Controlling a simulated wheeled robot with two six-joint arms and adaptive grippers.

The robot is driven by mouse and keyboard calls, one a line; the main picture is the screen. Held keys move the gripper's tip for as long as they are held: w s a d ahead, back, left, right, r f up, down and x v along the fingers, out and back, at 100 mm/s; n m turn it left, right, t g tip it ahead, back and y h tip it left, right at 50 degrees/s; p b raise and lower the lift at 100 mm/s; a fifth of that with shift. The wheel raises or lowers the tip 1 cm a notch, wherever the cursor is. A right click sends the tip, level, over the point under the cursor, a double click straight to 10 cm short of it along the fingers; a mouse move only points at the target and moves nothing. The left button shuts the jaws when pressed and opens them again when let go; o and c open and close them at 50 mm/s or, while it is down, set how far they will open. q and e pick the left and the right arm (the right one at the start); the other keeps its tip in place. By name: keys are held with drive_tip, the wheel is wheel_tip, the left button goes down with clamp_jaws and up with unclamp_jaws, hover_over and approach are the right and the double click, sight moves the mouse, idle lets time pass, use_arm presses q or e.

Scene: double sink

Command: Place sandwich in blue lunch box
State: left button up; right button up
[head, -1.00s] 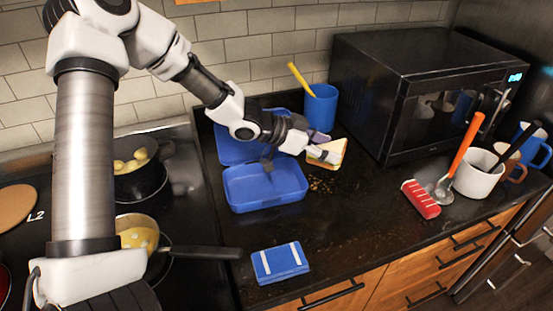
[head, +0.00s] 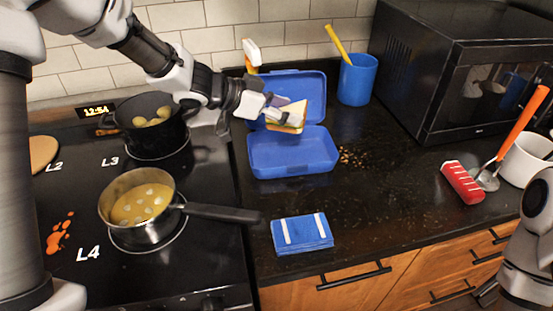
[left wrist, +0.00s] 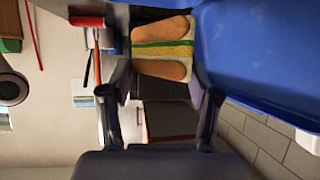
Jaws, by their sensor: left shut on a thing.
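The sandwich (head: 294,116), with pale bread and a coloured filling edge, is held by my left gripper (head: 284,113). In the left wrist view the sandwich (left wrist: 161,50) sits between the two fingers. The blue lunch box (head: 292,158) stands open on the dark counter, its lid (head: 312,88) raised at the back. In the head view the sandwich appears above the back part of the box, in front of the lid. The box also fills the upper right of the left wrist view (left wrist: 265,45). My right gripper is not visible; part of my right arm shows at the lower right.
A folded blue cloth (head: 302,234) lies in front of the box. A pan (head: 140,212) and a pot (head: 150,128) are on the stove at left.

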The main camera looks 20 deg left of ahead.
use_arm(q)
wheel_tip(320, 180, down, 9)
drive_tip(key=shift+f+b, duration=0.15)
drive_tip(key=shift+b, duration=0.7)
drive_tip(key=shift+f, duration=0.15)
drive_tip(key=o, duration=0.7)
drive_tip(key=shift+c, duration=0.2)
drive_tip(key=shift+a+r, duration=0.1)
drive_tip(key=shift+r, duration=0.2)
drive_tip(key=p+v, duration=0.4)
drive_tip(key=v, duration=0.7)
drive_tip(key=shift+s+a, duration=0.25)
drive_tip(key=shift+s, duration=0.05)
